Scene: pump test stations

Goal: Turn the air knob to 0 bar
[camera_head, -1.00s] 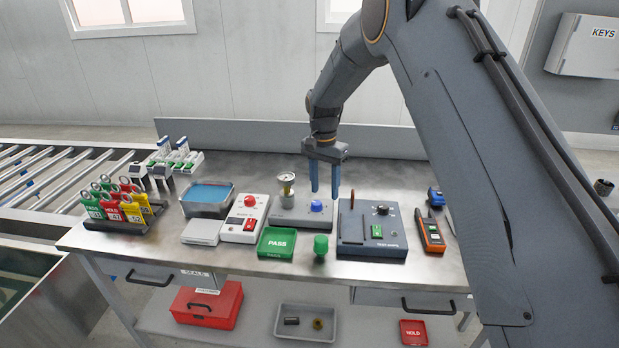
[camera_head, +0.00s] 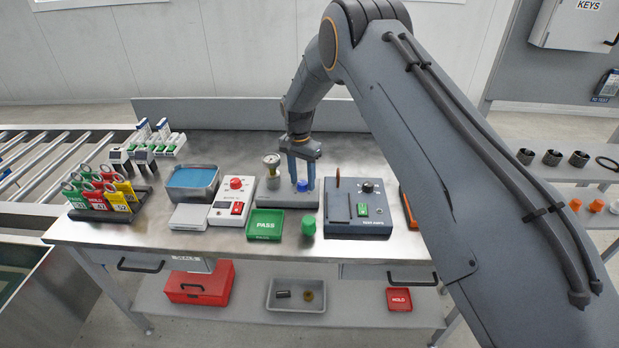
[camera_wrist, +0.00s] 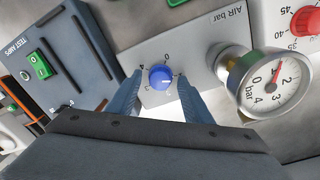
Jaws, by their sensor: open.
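The blue air knob (camera_head: 302,187) sits on a grey base labelled AIR bar. In the wrist view the knob (camera_wrist: 160,77) shows a small pale mark on its face, with a 0 and a 4 printed beside it. My gripper (camera_head: 302,180) points down with its blue fingers apart, one on each side of the knob. In the wrist view the fingertips flank the knob; I cannot tell whether they touch it. The round gauge (camera_wrist: 270,84), marked 0 to 4 bar, has its red needle off 0, near the 1.
A blue-grey test station (camera_head: 357,222) stands close right of the air base. A red-knobbed white unit (camera_head: 226,212) is to the left. A low back panel (camera_head: 220,113) runs behind.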

